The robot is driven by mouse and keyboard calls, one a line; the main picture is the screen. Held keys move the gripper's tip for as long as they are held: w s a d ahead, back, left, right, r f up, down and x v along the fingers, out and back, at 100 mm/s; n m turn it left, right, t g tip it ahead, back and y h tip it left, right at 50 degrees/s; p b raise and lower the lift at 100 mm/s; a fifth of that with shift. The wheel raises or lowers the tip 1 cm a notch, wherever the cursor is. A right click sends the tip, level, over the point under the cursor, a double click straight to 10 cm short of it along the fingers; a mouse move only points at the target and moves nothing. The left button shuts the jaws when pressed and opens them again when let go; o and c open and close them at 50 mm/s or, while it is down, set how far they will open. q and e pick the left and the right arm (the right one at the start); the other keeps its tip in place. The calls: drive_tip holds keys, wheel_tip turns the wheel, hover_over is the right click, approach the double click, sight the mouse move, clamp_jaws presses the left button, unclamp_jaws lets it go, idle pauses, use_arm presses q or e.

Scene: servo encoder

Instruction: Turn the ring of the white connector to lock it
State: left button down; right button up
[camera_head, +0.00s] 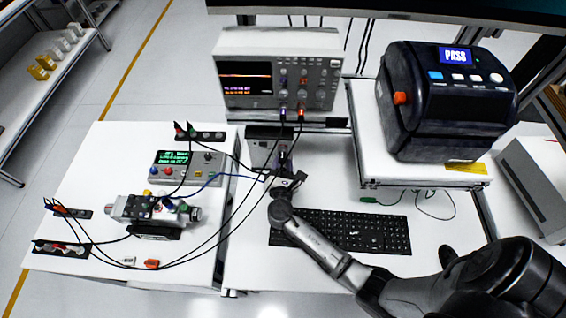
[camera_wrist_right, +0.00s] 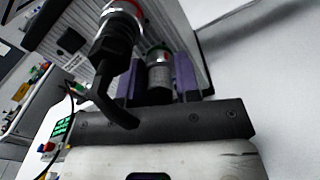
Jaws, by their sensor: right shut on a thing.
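My right gripper (camera_head: 288,178) reaches in front of a small box (camera_head: 262,146) below the oscilloscope. In the right wrist view, its two purple finger pads (camera_wrist_right: 155,78) are shut on a silver-grey connector (camera_wrist_right: 158,78) with a dark lower part, one pad on each side. The connector points away from the gripper towards a grey ribbed face. A second connector (camera_wrist_right: 112,42), black with a silver and red ring, is nearer the camera. My left gripper is not in view.
The second connector's thick black cable (camera_wrist_right: 110,105) bends down close to my right gripper. A keyboard (camera_head: 350,230) lies in front. A motor unit (camera_head: 152,212) and a control box (camera_head: 188,166) stand left, with loose cables between. A printer (camera_head: 445,100) showing PASS stands right of the oscilloscope (camera_head: 278,80).

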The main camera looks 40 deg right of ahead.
drive_tip(key=shift+m+b, duration=0.45)
drive_tip(key=shift+m, duration=0.15)
idle(0.4)
drive_tip(key=o, duration=0.5)
drive_tip(key=shift+c, duration=0.2)
drive_tip(key=shift+o, duration=0.2)
drive_tip(key=v, duration=0.9)
drive_tip(key=shift+p, duration=0.4)
